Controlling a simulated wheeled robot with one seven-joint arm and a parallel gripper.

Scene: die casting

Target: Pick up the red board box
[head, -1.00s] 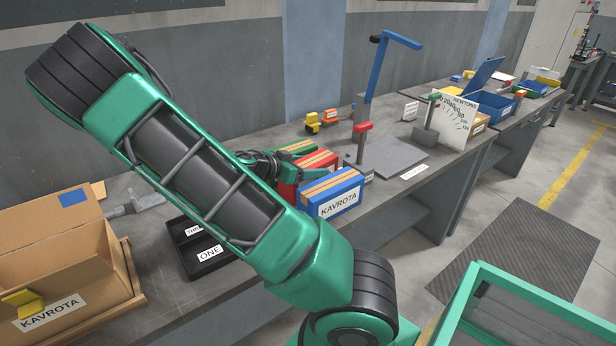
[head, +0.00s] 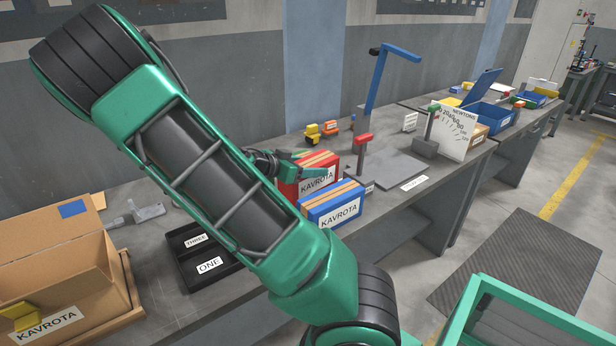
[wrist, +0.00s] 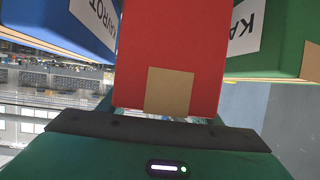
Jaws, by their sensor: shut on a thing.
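The red board box (head: 290,188), with tan stripes on top and a KAVROTA label, stands upright just behind the blue box (head: 335,205) on the bench. My gripper (head: 297,165) is shut on the red box from the wall side, and the box sits raised above the blue box's top. In the wrist view the red box (wrist: 170,45) fills the middle, directly in front of my gripper, with a tan patch on its face. The fingertips are hidden there.
In the wrist view the blue box (wrist: 50,25) is close on the left and a green box (wrist: 270,55) close on the right. On the bench are a black tray (head: 180,262), a cardboard box (head: 60,250), and a red-topped post (head: 362,155). A grey plate (head: 400,170) lies beyond.

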